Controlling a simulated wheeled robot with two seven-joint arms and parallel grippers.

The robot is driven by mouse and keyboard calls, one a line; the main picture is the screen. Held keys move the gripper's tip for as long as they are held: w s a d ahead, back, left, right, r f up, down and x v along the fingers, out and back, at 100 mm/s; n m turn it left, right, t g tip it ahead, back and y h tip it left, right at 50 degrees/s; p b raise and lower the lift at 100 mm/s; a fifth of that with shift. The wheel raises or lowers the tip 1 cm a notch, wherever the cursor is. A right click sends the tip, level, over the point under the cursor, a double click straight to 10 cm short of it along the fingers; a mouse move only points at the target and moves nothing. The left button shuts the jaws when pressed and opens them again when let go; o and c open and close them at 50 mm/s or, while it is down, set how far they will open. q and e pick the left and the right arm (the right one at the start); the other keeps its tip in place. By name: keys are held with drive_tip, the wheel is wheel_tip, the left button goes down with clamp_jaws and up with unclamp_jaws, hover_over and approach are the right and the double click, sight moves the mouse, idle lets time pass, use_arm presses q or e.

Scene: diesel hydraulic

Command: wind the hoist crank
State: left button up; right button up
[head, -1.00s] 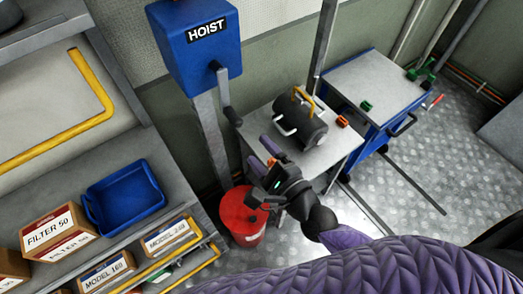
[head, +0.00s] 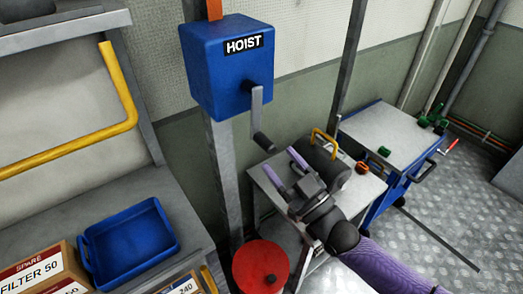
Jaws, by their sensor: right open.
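The blue hoist box (head: 205,75), labelled HOIST, sits on a grey post in the upper middle of the head view. Its grey crank arm (head: 256,104) hangs down from the right side and ends in a dark cylindrical handle (head: 263,141). My right gripper (head: 285,168) is open, with two purple fingers pointing up and left. Its fingertips appear just below and right of the handle, apart from it, with nothing between them. The depth gap between gripper and handle is hard to tell. My left gripper is not in view.
A grey table (head: 366,190) with a dark cylindrical unit (head: 328,166) stands behind my right gripper. A red round-topped container (head: 258,266) is below the post. A blue cart (head: 392,140) stands right. A shelf with a blue tray (head: 130,240) and boxes is left.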

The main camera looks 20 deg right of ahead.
sight(266, 145)
drive_tip(key=x, duration=0.5)
drive_tip(key=shift+w+a, duration=0.1)
drive_tip(key=shift+w, duration=0.1)
clamp_jaws()
idle(1.1)
